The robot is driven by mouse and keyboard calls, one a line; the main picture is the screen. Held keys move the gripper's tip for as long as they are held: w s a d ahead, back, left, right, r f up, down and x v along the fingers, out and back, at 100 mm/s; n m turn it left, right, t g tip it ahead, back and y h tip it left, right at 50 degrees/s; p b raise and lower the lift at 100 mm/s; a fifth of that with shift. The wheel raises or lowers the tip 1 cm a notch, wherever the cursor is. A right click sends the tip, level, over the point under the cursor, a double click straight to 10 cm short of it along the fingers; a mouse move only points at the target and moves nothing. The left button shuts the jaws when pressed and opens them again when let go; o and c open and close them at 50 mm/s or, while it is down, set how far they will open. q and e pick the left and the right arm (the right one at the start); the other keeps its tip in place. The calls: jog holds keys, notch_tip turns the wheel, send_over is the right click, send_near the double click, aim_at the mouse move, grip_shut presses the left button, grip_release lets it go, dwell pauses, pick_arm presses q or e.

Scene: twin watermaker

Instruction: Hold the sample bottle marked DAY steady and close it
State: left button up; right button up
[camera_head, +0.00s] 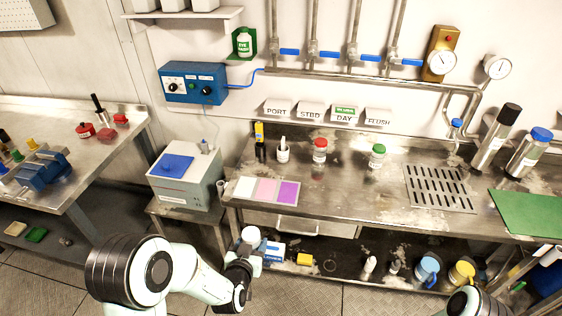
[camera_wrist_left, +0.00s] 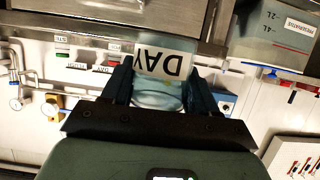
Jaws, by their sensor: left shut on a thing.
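My left gripper (camera_head: 246,258) is shut on the sample bottle marked DAY (camera_head: 250,237), low in front of the bench. The bottle's pale, round upper end shows above the fingers. In the left wrist view, the bottle (camera_wrist_left: 158,94) sits between the two dark fingers (camera_wrist_left: 160,85), and its white DAY label (camera_wrist_left: 165,62) reads upside down. I cannot tell whether a cap is on it. A bottle with a green cap (camera_head: 378,156) and one with a red cap (camera_head: 319,151) stand on the bench. My right gripper is out of view; only a bit of that arm shows at the bottom right.
The steel bench (camera_head: 335,190) carries a coloured pad (camera_head: 268,190), a drain grate (camera_head: 440,188) and a green mat (camera_head: 530,213). Signs for PORT, STBD, DAY (camera_head: 344,115) and FLUSH stand behind. A lower shelf (camera_head: 340,275) holds several small items. A blue-lidded box (camera_head: 185,180) stands left.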

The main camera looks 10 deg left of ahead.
pick_arm(q)
jog(key=w+d+f+m+g+h, duration=0.2)
jog(key=d+m+h, duration=0.6)
jog(key=d, duration=0.5)
jog(key=shift+d+f+g+h, duration=0.25)
jog(key=shift+f+g+h, duration=0.25)
jog(key=shift+f, duration=0.45)
grip_shut()
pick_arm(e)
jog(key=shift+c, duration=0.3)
